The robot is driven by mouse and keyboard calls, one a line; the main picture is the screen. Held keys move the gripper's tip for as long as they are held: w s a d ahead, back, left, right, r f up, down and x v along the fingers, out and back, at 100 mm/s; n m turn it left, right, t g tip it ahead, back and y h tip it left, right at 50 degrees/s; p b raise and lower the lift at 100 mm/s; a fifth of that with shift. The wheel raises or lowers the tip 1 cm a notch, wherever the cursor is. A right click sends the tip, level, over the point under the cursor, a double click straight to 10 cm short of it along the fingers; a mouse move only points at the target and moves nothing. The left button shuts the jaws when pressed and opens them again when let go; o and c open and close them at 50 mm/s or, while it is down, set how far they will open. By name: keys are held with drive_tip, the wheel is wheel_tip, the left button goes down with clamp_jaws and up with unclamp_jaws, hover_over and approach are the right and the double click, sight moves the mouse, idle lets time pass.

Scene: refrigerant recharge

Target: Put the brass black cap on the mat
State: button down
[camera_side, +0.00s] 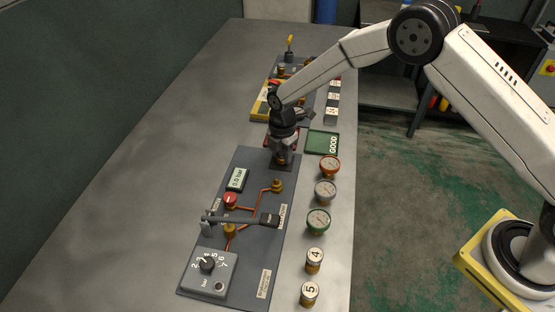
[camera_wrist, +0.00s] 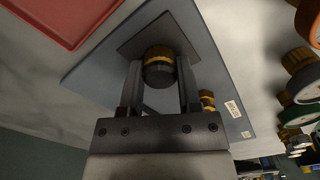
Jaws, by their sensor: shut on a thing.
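The brass black cap (camera_wrist: 158,66), a short black cylinder with a brass band, sits between the two fingers in the wrist view. My gripper (camera_wrist: 158,76) is shut on it; the side view shows my gripper (camera_side: 284,155) pointing down at the far end of the grey panel. A dark square (camera_wrist: 168,27), which looks like the mat, lies flat on the panel right behind the cap. It also shows under the gripper in the side view (camera_side: 294,162). I cannot tell whether the cap touches it. The cap is hidden in the side view.
The panel (camera_side: 258,168) carries copper pipes, a brass fitting (camera_side: 277,185), a red knob (camera_side: 230,199) and a lever (camera_side: 240,219). Gauges (camera_side: 325,192) and numbered cans (camera_side: 314,260) line its right side. A green GOOD tray (camera_side: 311,150) and a red tray (camera_wrist: 62,22) are near. The table's left is clear.

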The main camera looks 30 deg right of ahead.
sight(282, 153)
drive_tip(key=shift+f, duration=0.15)
drive_tip(key=shift+c, duration=1.5)
unclamp_jaws()
wheel_tip(282, 153, up, 12)
drive_tip(key=shift+r, duration=0.2)
